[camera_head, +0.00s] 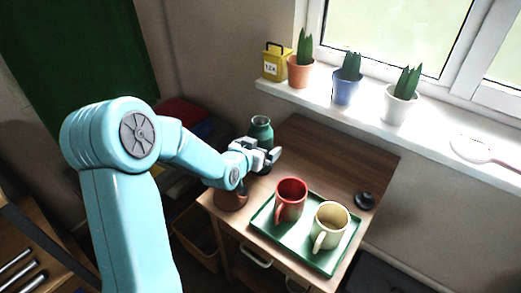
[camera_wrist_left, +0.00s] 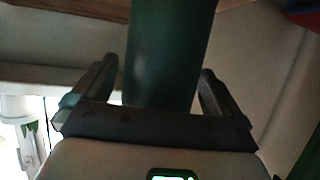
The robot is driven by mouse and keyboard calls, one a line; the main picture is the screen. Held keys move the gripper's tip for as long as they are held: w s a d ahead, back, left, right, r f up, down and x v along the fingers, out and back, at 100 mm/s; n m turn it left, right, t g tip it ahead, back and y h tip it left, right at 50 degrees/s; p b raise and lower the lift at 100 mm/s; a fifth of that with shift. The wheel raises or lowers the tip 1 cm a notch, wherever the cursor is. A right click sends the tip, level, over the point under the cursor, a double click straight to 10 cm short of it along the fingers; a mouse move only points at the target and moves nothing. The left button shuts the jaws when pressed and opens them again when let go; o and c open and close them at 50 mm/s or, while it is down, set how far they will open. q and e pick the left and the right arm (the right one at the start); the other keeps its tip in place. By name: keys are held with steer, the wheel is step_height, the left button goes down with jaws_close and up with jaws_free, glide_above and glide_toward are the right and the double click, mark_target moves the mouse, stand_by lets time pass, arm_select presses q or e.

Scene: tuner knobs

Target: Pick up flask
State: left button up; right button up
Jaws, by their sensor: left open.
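The dark green flask (camera_head: 261,129) stands upright near the back left of the wooden cabinet top, its lower part partly hidden by my gripper. My left gripper (camera_head: 269,157) is at the flask's near side, at the height of its lower body. In the left wrist view the flask (camera_wrist_left: 163,45) rises between the two dark fingers of the open left gripper (camera_wrist_left: 160,70). Gaps show between the fingers and the flask on both sides. My right gripper is not in view.
A green tray (camera_head: 326,267) with a red mug (camera_head: 291,198) and a cream mug (camera_head: 329,226) is at the cabinet's front. A black round object (camera_head: 364,201) lies at right. A reddish-brown object (camera_head: 232,199) sits under my left wrist. The back right top is clear.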

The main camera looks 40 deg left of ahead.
arm_select(q)
steer(key=shift+w+a+f, duration=0.1)
steer(key=shift+w+a, duration=0.05)
steer(key=shift+w, duration=0.15)
steer(key=c, duration=1.4)
steer(key=shift+r, duration=0.2)
steer(key=shift+w+r+p, duration=0.1)
steer(key=shift+r+p, duration=2.6)
steer(key=shift+r, duration=7.15)
